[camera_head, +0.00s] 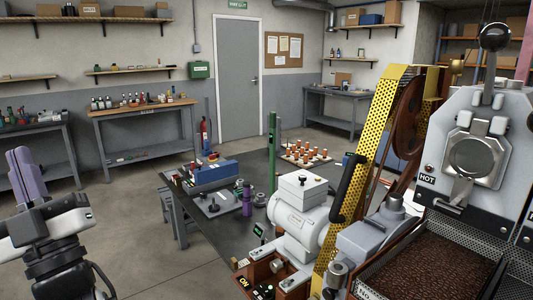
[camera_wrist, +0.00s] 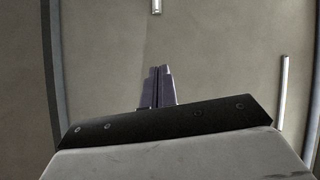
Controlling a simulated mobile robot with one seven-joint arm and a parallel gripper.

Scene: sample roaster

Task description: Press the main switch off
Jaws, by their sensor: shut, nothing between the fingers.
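A reddish-brown panel (camera_head: 286,284) with an "ON" label (camera_head: 243,283) and small controls shows at the bottom edge of the head view, below the white motor housing. Its lower part is cut off by the frame, and I cannot tell for sure which control is the main switch or how it is set. My gripper (camera_head: 18,154) is at the far left of the head view, its purple fingers pointing up, well apart from the panel. In the wrist view my gripper (camera_wrist: 158,70) has its fingers together with nothing between them. The panel does not show there.
The roaster (camera_head: 475,155), marked "HOT", and its bean-filled cooling tray (camera_head: 425,268) fill the right. A yellow perforated guard (camera_head: 380,125) rises beside the motor housing (camera_head: 300,215). A dark table (camera_head: 228,232) with parts stands mid-view. Open floor (camera_head: 135,215) lies between my arm and the table.

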